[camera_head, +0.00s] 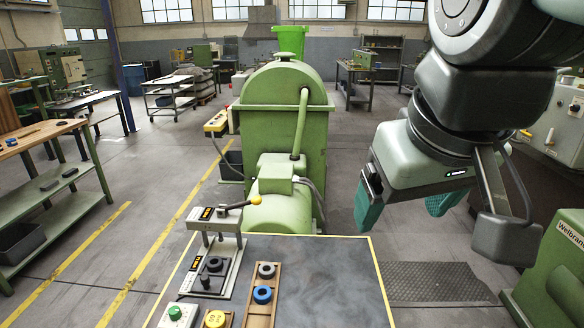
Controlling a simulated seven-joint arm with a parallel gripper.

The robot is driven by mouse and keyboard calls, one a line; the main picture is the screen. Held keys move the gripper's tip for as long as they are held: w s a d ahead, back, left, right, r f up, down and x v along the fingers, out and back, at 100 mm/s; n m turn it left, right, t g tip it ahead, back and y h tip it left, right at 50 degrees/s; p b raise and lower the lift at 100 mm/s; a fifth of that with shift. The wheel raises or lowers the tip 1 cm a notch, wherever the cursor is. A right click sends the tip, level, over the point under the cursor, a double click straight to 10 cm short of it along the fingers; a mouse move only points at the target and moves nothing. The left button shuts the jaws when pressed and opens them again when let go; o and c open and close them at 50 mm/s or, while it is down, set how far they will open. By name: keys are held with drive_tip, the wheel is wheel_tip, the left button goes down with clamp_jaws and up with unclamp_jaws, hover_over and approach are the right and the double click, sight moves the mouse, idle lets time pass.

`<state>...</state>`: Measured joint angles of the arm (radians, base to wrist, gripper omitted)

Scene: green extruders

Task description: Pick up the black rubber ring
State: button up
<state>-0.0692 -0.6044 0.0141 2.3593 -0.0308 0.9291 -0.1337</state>
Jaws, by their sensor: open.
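I cannot tell from this view which one is rubber. My gripper (405,207) hangs in the air to the right of the table, with its teal fingers spread wide and nothing between them. It is well apart from both rings.
A blue ring (262,294) lies just nearer on the wooden tray, and a yellow ring (215,319) is at the near left. A green button box (179,314) stands beside it. The right half of the tabletop (330,280) is clear. A green machine (283,130) stands behind the table.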

drive_tip(key=w+a+r+n, duration=0.2)
drive_tip(key=w+a+n, duration=0.2)
drive_tip(key=w, duration=0.4)
drive_tip(key=n+g, duration=0.5)
drive_tip(key=n, duration=1.8)
hover_over(211, 260)
drive_tip(key=s+d, duration=0.1)
wheel_tip(211, 260, down, 39)
drive_tip(key=f, duration=0.5)
drive_tip(key=shift+s+a, duration=0.15)
drive_tip(key=shift+s, duration=0.05)
drive_tip(key=shift+f, duration=0.75)
drive_tip(key=shift+c, duration=0.2)
